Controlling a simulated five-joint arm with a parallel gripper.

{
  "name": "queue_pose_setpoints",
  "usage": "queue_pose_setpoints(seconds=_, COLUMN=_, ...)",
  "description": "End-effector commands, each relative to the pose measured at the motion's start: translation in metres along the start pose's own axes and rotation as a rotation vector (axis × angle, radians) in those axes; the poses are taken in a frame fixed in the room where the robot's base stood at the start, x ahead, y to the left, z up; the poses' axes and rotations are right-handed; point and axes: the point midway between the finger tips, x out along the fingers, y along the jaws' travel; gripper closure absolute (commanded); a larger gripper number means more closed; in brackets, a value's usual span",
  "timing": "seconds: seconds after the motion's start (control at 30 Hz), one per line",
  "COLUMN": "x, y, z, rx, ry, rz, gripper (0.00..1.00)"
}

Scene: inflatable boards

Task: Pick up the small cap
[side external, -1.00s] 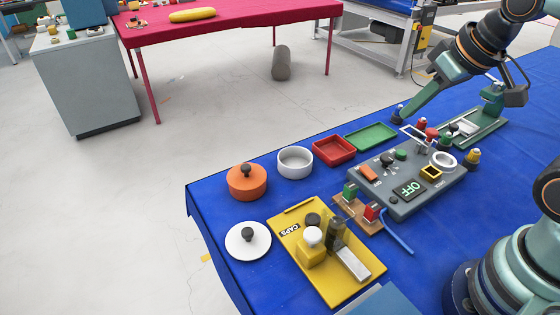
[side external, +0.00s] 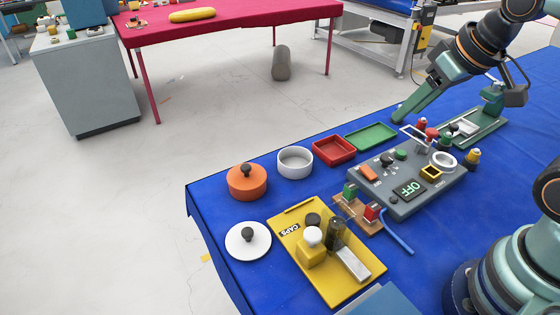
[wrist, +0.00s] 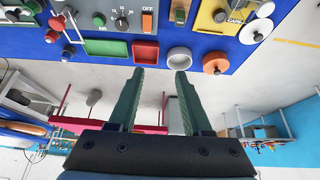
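My gripper (side external: 399,116) is open and empty. In the wrist view its two green fingers (wrist: 160,72) stand wide apart with nothing between them. The yellow board marked CAPS (side external: 358,293) lies at the front of the blue table, well away from my gripper. It carries a small dark round cap (side external: 312,219) and a yellow bottle (side external: 312,256) with a white rounded cap (side external: 312,236). I cannot tell for certain which is the small cap. The yellow board (wrist: 205,27) is partly cut off at the wrist view's top.
A dark translucent cylinder (side external: 336,231) and a silver block (side external: 353,264) are also on the board. Around it are a white lid (side external: 262,243), orange pot (side external: 247,188), white ring bowl (side external: 295,162), red tray (side external: 333,149), green tray (side external: 371,136) and grey control panel (side external: 400,207).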

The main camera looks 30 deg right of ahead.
Motion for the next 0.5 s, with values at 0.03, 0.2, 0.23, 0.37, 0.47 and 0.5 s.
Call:
queue_pose_setpoints(seconds=0.03, x=0.0, y=0.0, z=0.0, rx=0.0, ry=0.0, rz=0.0, gripper=0.43)
queue_pose_setpoints(seconds=0.2, x=0.0, y=0.0, z=0.0, rx=0.0, ry=0.0, rz=0.0, gripper=0.43)
queue_pose_setpoints(seconds=0.23, x=0.0, y=0.0, z=0.0, rx=0.0, ry=0.0, rz=0.0, gripper=0.43)
queue_pose_setpoints(seconds=0.37, x=0.001, y=-0.002, z=-0.001, rx=-0.02, ry=-0.009, rz=-0.004, gripper=0.43)
queue_pose_setpoints(seconds=0.47, x=0.007, y=-0.011, z=-0.005, rx=-0.088, ry=-0.042, rz=-0.018, gripper=0.43)
queue_pose_setpoints(seconds=0.5, x=0.011, y=-0.016, z=-0.007, rx=-0.132, ry=-0.061, rz=-0.027, gripper=0.43)
